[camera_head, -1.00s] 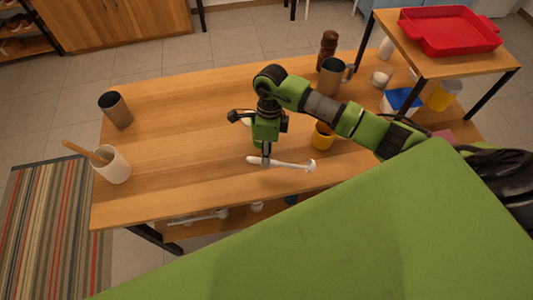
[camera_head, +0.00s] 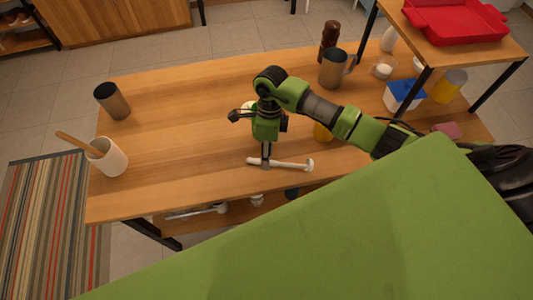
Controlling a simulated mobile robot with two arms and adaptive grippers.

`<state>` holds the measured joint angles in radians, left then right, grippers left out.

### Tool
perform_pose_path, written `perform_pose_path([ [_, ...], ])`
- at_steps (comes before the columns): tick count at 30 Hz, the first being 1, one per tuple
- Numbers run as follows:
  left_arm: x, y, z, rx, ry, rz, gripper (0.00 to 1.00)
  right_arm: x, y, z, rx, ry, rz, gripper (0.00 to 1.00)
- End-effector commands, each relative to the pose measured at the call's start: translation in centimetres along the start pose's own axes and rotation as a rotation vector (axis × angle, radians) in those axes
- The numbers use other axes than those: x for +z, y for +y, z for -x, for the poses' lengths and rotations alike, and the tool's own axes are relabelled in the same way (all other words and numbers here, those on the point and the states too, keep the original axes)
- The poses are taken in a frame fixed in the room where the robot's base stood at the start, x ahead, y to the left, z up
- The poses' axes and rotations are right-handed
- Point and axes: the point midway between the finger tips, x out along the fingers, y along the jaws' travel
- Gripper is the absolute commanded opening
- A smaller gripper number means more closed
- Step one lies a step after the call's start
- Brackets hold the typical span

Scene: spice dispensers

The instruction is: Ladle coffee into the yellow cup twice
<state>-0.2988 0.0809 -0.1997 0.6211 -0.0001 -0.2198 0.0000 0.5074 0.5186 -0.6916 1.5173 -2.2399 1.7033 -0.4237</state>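My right gripper (camera_head: 266,160), on the arm coming in from the right, is shut on a white, long-handled ladle (camera_head: 290,164). The ladle lies roughly level over the near part of the table, its rounded end to the right. Whether it touches the table or holds anything, I cannot tell. The yellow cup (camera_head: 322,132) stands behind my forearm, mostly hidden. A pale object (camera_head: 249,104) shows just behind the gripper, largely covered. I cannot make out any coffee. My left gripper is not in view.
On the wooden table (camera_head: 190,140), a metal cup (camera_head: 112,101) and a white crock (camera_head: 106,157) with a wooden utensil stand at left. A grey mug (camera_head: 334,69), brown grinder (camera_head: 329,41) and blue-white box (camera_head: 404,96) stand right. A raised shelf holds a red tray (camera_head: 455,20).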

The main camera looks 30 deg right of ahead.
Motion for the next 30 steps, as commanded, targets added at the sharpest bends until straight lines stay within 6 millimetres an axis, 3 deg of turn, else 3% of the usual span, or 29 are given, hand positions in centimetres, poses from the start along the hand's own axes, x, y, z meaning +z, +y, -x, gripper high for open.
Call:
perform_pose_path([
  [11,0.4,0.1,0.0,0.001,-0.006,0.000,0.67,0.0,-0.1,0.5,-0.002,0.000,0.000,0.33],
  [14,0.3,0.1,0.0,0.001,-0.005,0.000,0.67,0.0,-0.1,1.7,-0.004,-0.002,0.000,0.33],
  [24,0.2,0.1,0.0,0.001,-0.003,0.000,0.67,0.0,-0.1,8.8,-0.004,-0.001,0.000,0.33],
  [30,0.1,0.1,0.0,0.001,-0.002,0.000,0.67,0.0,-0.1,11.3,-0.002,-0.001,0.000,0.33],
])
